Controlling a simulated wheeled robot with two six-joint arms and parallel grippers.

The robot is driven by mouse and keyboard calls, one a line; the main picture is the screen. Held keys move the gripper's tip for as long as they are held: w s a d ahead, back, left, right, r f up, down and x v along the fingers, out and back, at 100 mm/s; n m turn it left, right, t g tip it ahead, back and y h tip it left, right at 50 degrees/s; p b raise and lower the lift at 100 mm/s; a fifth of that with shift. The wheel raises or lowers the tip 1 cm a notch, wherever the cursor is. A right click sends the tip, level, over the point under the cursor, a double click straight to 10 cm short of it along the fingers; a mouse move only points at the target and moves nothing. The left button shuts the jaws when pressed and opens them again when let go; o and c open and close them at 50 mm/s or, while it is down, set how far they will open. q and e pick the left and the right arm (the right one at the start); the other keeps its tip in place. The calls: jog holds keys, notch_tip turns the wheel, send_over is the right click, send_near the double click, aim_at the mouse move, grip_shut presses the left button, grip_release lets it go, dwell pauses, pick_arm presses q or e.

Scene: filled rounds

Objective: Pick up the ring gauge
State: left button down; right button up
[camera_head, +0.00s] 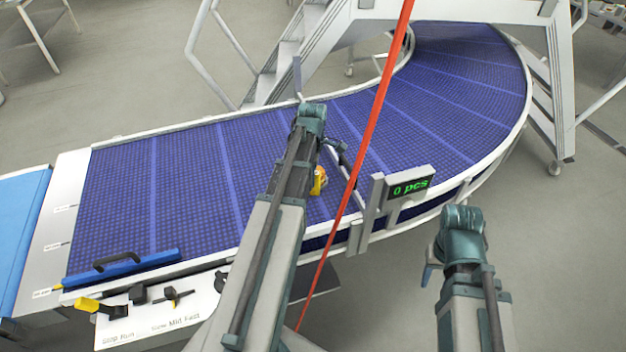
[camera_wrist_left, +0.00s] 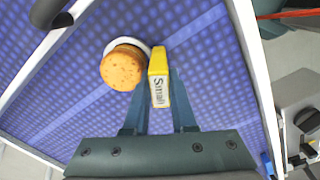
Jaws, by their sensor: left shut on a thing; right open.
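The ring gauge has a yellow handle marked "Small" (camera_wrist_left: 158,88) and a white ring (camera_wrist_left: 128,43). My left gripper (camera_wrist_left: 160,95) is shut on the handle, one finger on each side. A round golden-brown piece (camera_wrist_left: 122,69) overlaps the ring, whose white rim shows along its upper edge. I cannot tell whether the ring is around or under it. In the head view a small yellow-orange patch (camera_head: 319,181) shows beside my left arm, which hides most of the left gripper. My right gripper (camera_head: 428,274) is open and apart, right of the belt.
The blue belt (camera_head: 185,185) curves away to the back right between white rails. A counter display (camera_head: 409,187) reads "0 pcs". A blue bar with a black handle (camera_head: 120,264) lies at the belt's left front. A red strip (camera_head: 376,110) crosses the view. Stairs stand behind.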

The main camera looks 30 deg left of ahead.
pick_arm(q)
jog(key=shift+r, duration=0.1)
notch_tip(320, 180, up, 18)
jog(key=p, duration=1.8)
jog(key=shift+f, duration=0.25)
jog(key=shift+f+b, duration=3.95)
jog(key=shift+b, duration=0.15)
